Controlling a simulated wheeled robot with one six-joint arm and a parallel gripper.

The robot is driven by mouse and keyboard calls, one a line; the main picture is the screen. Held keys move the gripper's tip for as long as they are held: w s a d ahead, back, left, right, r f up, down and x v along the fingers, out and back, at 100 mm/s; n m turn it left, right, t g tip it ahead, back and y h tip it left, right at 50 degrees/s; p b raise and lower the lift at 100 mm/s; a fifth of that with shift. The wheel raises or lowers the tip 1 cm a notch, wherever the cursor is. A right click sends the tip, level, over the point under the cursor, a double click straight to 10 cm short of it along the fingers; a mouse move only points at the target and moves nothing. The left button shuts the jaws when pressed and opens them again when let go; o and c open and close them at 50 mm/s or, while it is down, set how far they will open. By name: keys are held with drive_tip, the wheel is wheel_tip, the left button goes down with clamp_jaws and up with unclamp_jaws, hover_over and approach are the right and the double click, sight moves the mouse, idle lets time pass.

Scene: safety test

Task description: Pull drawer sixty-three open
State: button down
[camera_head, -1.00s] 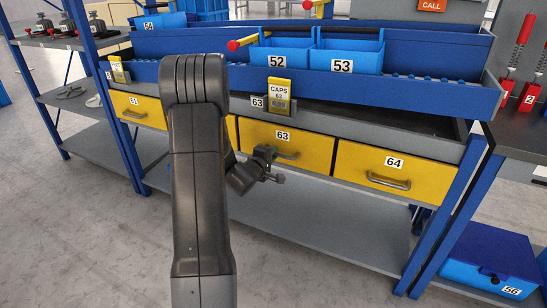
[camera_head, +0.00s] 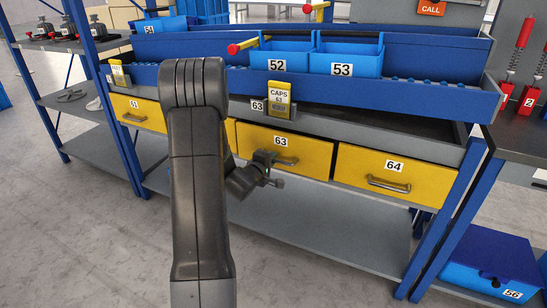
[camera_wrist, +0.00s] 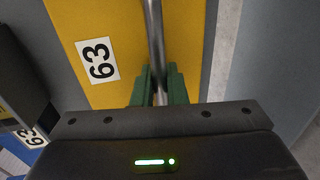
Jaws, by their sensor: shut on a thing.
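Drawer sixty-three (camera_head: 312,150) is a yellow front with a white "63" label, in the middle of the row under the bench. It looks shut or only slightly out; I cannot tell which. Its grey bar handle (camera_head: 288,161) is partly hidden by my gripper (camera_head: 270,168). In the wrist view the handle (camera_wrist: 154,30) runs between the green fingers of my gripper (camera_wrist: 156,88), which are shut on it. The yellow front (camera_wrist: 105,20) with its "63" label fills the upper left there.
Yellow drawers sixty-one (camera_head: 139,112) and sixty-four (camera_head: 375,185) flank it. A yellow "CAPS 63" tag (camera_head: 279,98) hangs just above. A grey lower shelf (camera_head: 300,225) lies below. Blue bins (camera_head: 344,58) stand above. Open floor (camera_head: 80,240) lies at front left.

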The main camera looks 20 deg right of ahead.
drive_tip(key=f+p+v, duration=0.2)
drive_tip(key=f+v, duration=0.2)
drive_tip(key=v, duration=1.7)
drive_tip(key=shift+s+a+f, duration=0.2)
drive_tip(key=shift+s+a, duration=0.2)
drive_tip(key=shift+a, duration=0.2)
drive_tip(key=c, duration=1.8)
unclamp_jaws()
drive_tip(key=shift+p, duration=0.3)
drive_tip(key=p+v, duration=0.3)
drive_tip(key=v, duration=1)
drive_tip(key=shift+s+a, duration=0.25)
drive_tip(key=shift+a, duration=0.05)
drive_tip(key=shift+d, duration=0.1)
